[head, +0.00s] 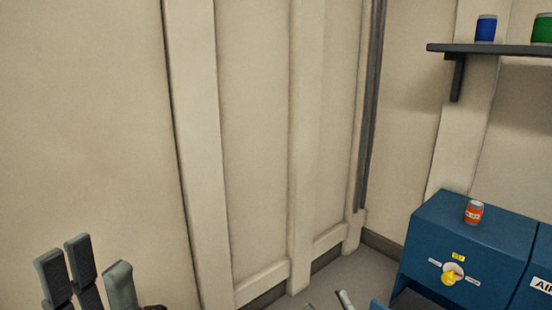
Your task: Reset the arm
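My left gripper (84,272) shows at the bottom left corner of the head view, with dark grey finger parts pointing up. Narrow gaps show between these parts, but its lower part is cut off by the frame edge, and I cannot tell how far it is open. No object shows between the finger parts. A small grey tip (345,299) at the bottom edge, right of the middle, may belong to my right gripper; the rest of it is out of frame. The arms themselves are mostly out of view.
A blue cabinet (424,240) with a yellow knob (451,277) stands at the lower right. An orange can (473,212) is on top. A dark wall shelf (490,49) holds a blue can (486,28) and a green can (542,27). Beige wall panels (255,130) fill the left and middle.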

